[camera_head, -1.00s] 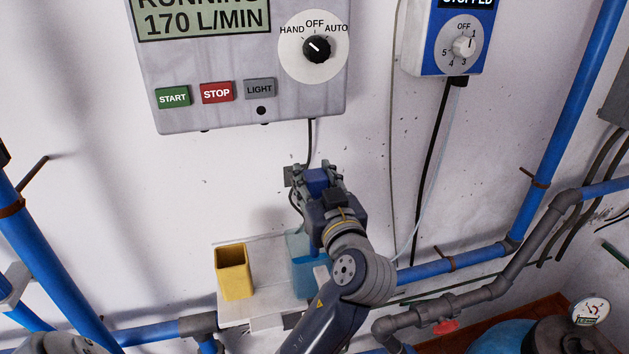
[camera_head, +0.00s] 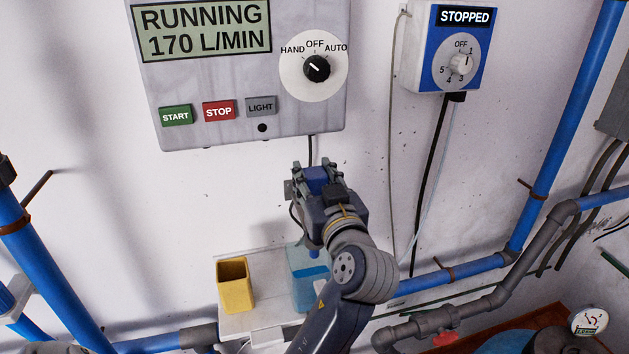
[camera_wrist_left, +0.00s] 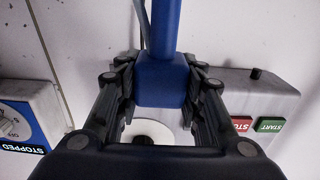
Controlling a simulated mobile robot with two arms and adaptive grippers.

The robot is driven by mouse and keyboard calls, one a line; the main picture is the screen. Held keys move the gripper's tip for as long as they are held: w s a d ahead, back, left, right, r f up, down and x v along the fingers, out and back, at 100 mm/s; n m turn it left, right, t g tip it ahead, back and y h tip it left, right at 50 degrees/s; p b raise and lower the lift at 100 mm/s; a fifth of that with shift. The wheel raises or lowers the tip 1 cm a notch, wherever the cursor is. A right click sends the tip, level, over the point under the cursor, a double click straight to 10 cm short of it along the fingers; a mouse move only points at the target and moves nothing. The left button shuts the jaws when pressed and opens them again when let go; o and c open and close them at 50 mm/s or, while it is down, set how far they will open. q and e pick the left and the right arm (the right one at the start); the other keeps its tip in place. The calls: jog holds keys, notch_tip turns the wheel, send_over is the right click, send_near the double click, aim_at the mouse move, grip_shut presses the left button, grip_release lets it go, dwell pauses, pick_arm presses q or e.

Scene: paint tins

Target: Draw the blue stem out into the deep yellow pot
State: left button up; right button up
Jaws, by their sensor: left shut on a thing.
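The deep yellow pot (camera_head: 235,292) stands upright and open-topped on a small white shelf. Right of it stands a clear light-blue container (camera_head: 305,262) with blue liquid in its lower part, partly hidden by my left arm. My left gripper (camera_head: 312,176) is above the container, in front of the wall. It is shut on the blue stem's square block (camera_wrist_left: 161,85), which shows between the fingers in the left wrist view. My right gripper is not in view.
A grey control panel (camera_head: 240,128) with buttons and a dial is on the wall above. A blue-and-white dial box (camera_head: 450,75) hangs to its right. Blue and grey pipes run along both sides and below the white shelf (camera_head: 265,322). Space above the yellow pot is clear.

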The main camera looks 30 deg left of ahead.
pick_arm(q)
jog(key=shift+r, duration=3.7)
